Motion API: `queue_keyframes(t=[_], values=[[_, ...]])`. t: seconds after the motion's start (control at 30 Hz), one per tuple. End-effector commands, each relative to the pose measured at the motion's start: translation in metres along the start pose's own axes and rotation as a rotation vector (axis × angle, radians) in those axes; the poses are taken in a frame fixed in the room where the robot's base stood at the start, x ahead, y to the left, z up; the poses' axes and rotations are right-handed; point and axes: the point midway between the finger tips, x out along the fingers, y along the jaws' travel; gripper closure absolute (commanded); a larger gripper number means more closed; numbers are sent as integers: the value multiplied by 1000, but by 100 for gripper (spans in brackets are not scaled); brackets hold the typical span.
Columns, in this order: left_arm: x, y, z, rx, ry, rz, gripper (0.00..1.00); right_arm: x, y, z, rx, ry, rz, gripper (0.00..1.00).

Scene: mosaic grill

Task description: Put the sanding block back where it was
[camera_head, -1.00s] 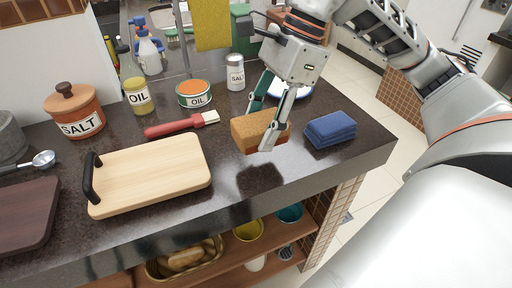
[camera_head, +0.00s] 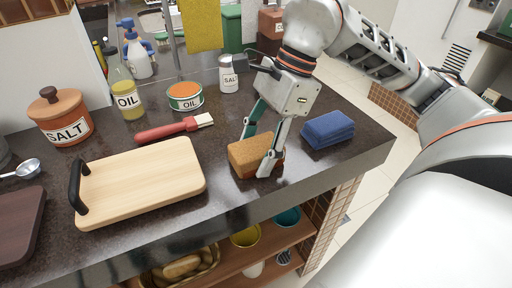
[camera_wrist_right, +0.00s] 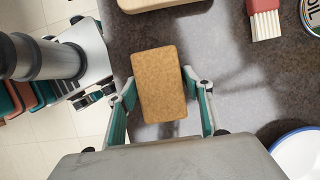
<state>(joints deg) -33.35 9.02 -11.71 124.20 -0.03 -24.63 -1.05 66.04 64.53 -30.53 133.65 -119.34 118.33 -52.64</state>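The sanding block (camera_head: 250,156) is an orange-brown cuboid at the front of the dark counter, between the cutting board and the blue cloth. My right gripper (camera_head: 257,152) reaches down over it, one finger at its far side and one at its near side. In the right wrist view the sanding block (camera_wrist_right: 160,85) lies between the fingertips of my right gripper (camera_wrist_right: 159,84), which appear to touch its sides. It looks to be at or just above the counter surface; its underside is hidden. My left gripper is not in view.
A wooden cutting board (camera_head: 150,180) lies left of the block, and a folded blue cloth (camera_head: 328,130) lies right. The counter's front edge (camera_head: 290,197) is close.

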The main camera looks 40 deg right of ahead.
Motion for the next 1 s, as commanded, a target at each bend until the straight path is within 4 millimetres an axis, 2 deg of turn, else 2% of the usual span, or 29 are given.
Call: queue_keyframes(t=[0.33, 0.47, 0.67, 0.8, 1.0], values=[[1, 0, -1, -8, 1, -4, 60, -1, 0, 0, 0, -1, 0, 39], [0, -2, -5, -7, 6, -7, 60, -9, 0, 2, -1, -1, -3, 39], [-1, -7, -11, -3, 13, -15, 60, -45, -1, 3, -1, -2, -10, 39], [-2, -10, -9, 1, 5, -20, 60, -75, 0, 4, -1, -3, -11, 39], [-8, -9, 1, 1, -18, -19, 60, -108, 0, 3, -1, -3, -8, 39]])
